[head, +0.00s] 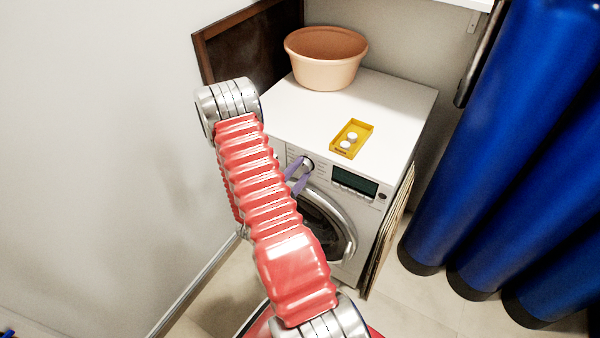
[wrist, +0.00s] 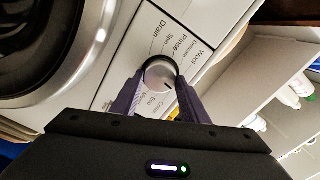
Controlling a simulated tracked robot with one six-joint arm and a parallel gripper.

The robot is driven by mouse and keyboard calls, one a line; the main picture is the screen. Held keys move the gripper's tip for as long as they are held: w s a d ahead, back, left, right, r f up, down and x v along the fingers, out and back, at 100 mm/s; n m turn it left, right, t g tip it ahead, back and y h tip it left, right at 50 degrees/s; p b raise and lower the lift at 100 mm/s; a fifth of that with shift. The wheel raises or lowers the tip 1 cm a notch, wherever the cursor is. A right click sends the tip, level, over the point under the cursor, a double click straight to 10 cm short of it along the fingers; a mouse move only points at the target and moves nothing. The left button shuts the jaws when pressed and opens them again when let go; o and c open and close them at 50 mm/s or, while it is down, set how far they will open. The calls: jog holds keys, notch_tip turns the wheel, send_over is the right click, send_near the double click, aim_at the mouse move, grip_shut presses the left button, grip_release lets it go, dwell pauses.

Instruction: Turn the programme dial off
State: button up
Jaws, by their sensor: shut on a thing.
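The programme dial (wrist: 160,73) is a round silver-white knob on the washing machine's white front panel (wrist: 195,25). In the wrist view, labels ring it, with Drain, Spin, Rinse and Wool readable above and others below. A dark mark shows on the dial's lower right. My gripper (wrist: 157,80) is shut on the dial, one purple finger on each side. In the head view the dial (head: 308,162) sits at the panel's left, with my purple fingers (head: 298,176) at it. The washing machine (head: 390,105) stands against the back wall.
A yellow tray (head: 337,151) with white tablets and a terracotta-coloured tub (head: 326,75) stand on the machine's top. A display (head: 354,181) is right of the dial, and the round door (head: 335,228) is below. Tall blue cylinders (head: 500,150) stand at right.

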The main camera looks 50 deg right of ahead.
jog(key=shift+w+f+n, duration=0.1)
jog(key=shift+w+n, duration=0.05)
jog(key=shift+n, duration=0.45)
jog(key=o, duration=1.1)
jog(key=shift+c, duration=0.2)
jog(key=shift+a, duration=0.1)
jog(key=s+a, duration=0.1)
jog(key=a, duration=1.2)
jog(key=shift+s+a, duration=0.2)
jog(key=shift+a, duration=0.15)
jog(key=shift+m, duration=0.3)
